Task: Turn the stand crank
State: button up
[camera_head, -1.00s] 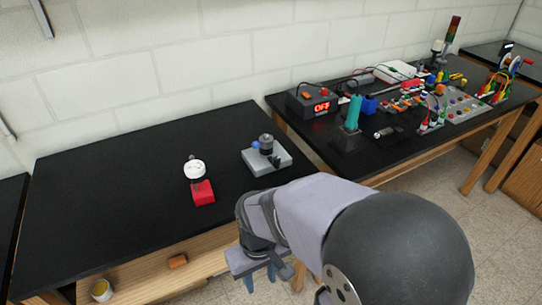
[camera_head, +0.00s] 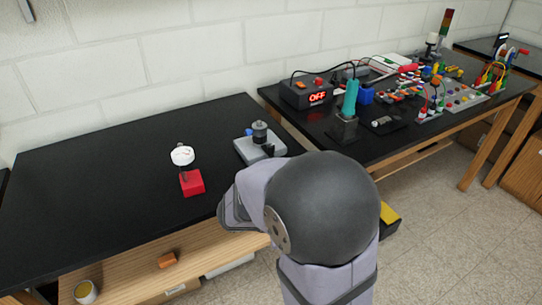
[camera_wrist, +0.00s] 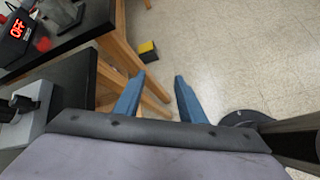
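A small stand (camera_head: 191,183) with a red base and a white round top stands on the near black table; it may be the stand crank. A grey block (camera_head: 262,149) with a dark cylinder and a blue knob stands right of it, close to my arm. Part of this block also shows at the left edge of the wrist view (camera_wrist: 30,125). I cannot tell for sure which part is the crank. My gripper (camera_wrist: 159,77) has two blue fingers apart with nothing between them, over the floor beside the table. In the head view my arm hides it.
The near black table (camera_head: 90,175) is mostly clear, with a wooden shelf below holding an orange block (camera_head: 167,260) and a tin (camera_head: 85,292). The right table carries a box reading OFF (camera_head: 306,93), a teal-handled tool (camera_head: 350,98) and several colourful parts. A yellow-topped object (camera_wrist: 148,46) lies on the floor.

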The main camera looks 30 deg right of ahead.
jog(key=w+d+r+n+t+h+b, duration=0.25)
jog(key=w+n+t, duration=0.35)
jog(key=w, duration=0.4)
jog(key=n+t+b, duration=0.4)
jog(key=n+t, duration=0.1)
jog(key=n, duration=0.3)
send_near(270, 148)
jog(key=w+d, duration=0.1)
jog(key=w+d+f, duration=0.1)
jog(key=d, duration=0.1)
jog(key=shift+d, duration=0.15)
jog(key=shift+w+a+r+t, duration=0.2)
jog(key=shift+w+a+t, duration=0.1)
jog(key=shift+t, duration=0.1)
jog(key=shift+p+x, duration=0.95)
jog(key=shift+x, duration=2.75)
jog(key=shift+s+d, duration=0.1)
grip_shut()
